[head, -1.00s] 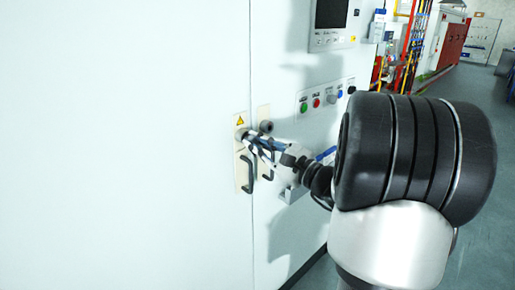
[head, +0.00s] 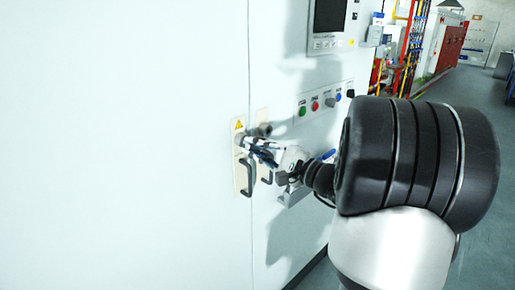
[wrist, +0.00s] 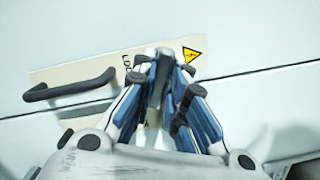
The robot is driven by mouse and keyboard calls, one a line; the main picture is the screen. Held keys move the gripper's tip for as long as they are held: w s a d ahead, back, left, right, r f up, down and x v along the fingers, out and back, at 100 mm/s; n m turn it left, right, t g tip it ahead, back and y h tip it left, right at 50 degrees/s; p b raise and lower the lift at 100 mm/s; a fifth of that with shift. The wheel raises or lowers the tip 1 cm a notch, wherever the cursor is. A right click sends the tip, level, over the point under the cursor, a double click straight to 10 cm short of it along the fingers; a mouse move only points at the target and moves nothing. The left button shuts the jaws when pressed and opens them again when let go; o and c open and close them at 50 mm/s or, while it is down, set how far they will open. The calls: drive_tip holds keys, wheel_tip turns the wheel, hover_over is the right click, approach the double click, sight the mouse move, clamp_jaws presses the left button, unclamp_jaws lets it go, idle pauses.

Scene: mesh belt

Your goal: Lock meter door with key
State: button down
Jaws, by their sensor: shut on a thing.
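The meter door (head: 150,150) is a large pale panel, flush with its neighbour along a thin vertical seam. On its edge is a cream lock plate (head: 239,186) with a yellow warning triangle (head: 239,125) and a black handle (head: 248,176). My gripper (head: 246,142) is at the upper part of this plate, above the handle. In the wrist view, the fingers (wrist: 163,68) come together over the plate near the word partly reading "Loc" (wrist: 128,62). They are shut on the key, which is mostly hidden between the fingertips. The keyhole is hidden too.
A second plate with a dark round knob (head: 264,129) and handle sits just right of the seam, close to my gripper. A row of coloured buttons (head: 315,106) and a screen (head: 330,16) are farther right. A grey holder (head: 293,194) is below my wrist.

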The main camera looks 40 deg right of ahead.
drive_tip(key=shift+a+f+n, duration=0.25)
drive_tip(key=shift+n, duration=0.45)
drive_tip(key=n, duration=0.3)
drive_tip(key=shift+n+g, duration=0.3)
drive_tip(key=c, duration=1.8)
unclamp_jaws()
drive_tip(key=shift+w+a, duration=0.15)
drive_tip(key=shift+w, duration=0.05)
drive_tip(key=shift+o, duration=1.3)
drive_tip(key=shift+r, duration=0.15)
drive_tip(key=shift+s+d, duration=0.1)
drive_tip(key=shift+d, duration=0.1)
